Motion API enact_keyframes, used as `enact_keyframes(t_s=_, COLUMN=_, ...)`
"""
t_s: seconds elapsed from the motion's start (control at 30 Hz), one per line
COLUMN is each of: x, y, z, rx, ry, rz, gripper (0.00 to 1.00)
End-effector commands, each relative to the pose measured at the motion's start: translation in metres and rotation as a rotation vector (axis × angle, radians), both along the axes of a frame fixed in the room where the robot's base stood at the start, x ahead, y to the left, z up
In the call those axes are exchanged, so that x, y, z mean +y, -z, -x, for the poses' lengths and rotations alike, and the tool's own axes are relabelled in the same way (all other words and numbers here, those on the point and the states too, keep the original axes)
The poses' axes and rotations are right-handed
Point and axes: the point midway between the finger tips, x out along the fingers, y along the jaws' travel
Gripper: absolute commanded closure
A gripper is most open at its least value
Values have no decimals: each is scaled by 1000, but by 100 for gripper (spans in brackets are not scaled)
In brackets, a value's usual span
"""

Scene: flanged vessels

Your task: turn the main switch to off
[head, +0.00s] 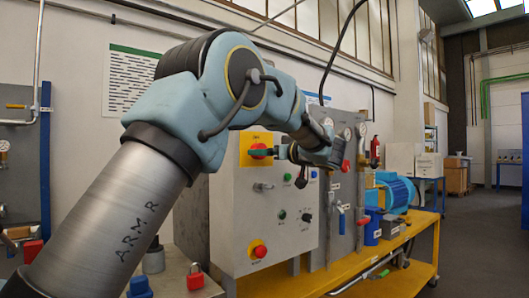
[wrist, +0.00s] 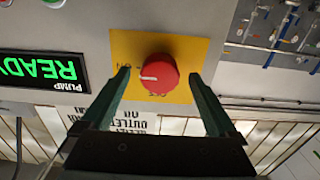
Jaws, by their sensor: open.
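The main switch is a red round knob (head: 259,152) on a yellow plate (head: 250,140) at the upper part of the grey control box. In the wrist view, which is upside down, the knob (wrist: 160,74) has a white mark pointing left, towards the "ON" lettering on the yellow plate (wrist: 188,48). Lettering below the knob is partly hidden and looks like "OFF". My gripper (wrist: 158,75) is open, with one finger on each side of the knob and gaps to it. In the head view my gripper (head: 280,152) is in front of the knob; contact cannot be told.
The grey box (head: 230,215) also carries a lever, small buttons, a black selector and a red button (head: 259,250) low down. A green "PUMP READY" display (wrist: 42,70) is beside the plate. A gauge panel (head: 345,200) and blue pump (head: 395,192) stand right.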

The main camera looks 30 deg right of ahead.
Motion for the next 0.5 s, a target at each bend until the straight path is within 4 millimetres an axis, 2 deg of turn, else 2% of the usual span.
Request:
enact_keyframes(t_s=0.13, x=2, y=0, z=-8, rx=-1, ry=0, rz=0, gripper=6)
enact_keyframes(t_s=0.4, x=2, y=0, z=-9, rx=-1, ry=0, rz=0, gripper=6)
enact_keyframes(t_s=0.5, x=2, y=0, z=-9, rx=-1, ry=0, rz=0, gripper=17)
